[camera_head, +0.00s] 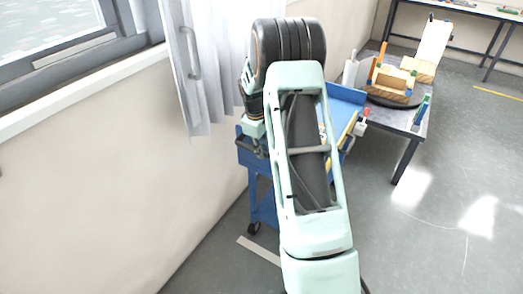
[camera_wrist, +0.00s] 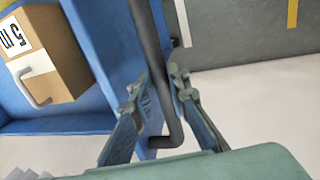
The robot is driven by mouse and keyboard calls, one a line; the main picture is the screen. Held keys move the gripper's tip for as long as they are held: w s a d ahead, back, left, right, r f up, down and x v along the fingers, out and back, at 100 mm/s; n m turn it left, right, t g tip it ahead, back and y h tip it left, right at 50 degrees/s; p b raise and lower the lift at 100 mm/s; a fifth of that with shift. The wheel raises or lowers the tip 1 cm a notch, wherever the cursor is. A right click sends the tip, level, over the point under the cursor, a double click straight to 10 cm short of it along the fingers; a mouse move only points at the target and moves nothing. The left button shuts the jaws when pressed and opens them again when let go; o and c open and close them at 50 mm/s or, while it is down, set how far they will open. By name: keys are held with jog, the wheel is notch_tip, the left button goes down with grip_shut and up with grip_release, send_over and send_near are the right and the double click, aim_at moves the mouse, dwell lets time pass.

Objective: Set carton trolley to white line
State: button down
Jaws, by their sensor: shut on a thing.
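The blue carton trolley (camera_head: 262,205) stands beside the cream wall, partly hidden behind my arm. In the wrist view its blue rim (camera_wrist: 105,35) runs beside a dark bar handle (camera_wrist: 150,35). My gripper (camera_wrist: 160,82) has one finger on each side of this handle and is shut on it. A brown carton (camera_wrist: 55,50) with a white label and a pale handle sits in the blue tray. The white line (camera_head: 258,251) lies on the grey floor near the trolley's lower end; a white strip (camera_wrist: 183,22) also shows in the wrist view.
A grey table (camera_head: 402,125) with wooden and coloured parts stands close behind the trolley at the right. White curtains (camera_head: 205,75) hang by the window at the left. Open floor lies at the right, with a yellow line (camera_head: 497,94) farther off.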

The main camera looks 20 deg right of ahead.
jog(key=shift+w+d+r, duration=0.25)
jog(key=shift+w+d, duration=0.05)
jog(key=c, duration=1.8)
grip_release()
jog(key=shift+f, duration=0.1)
jog(key=shift+c, duration=0.2)
jog(key=shift+s+a, duration=0.1)
notch_tip(320, 180, up, 12)
jog(key=s+a, duration=0.1)
jog(key=a, duration=0.1)
jog(key=shift+s+f, duration=0.15)
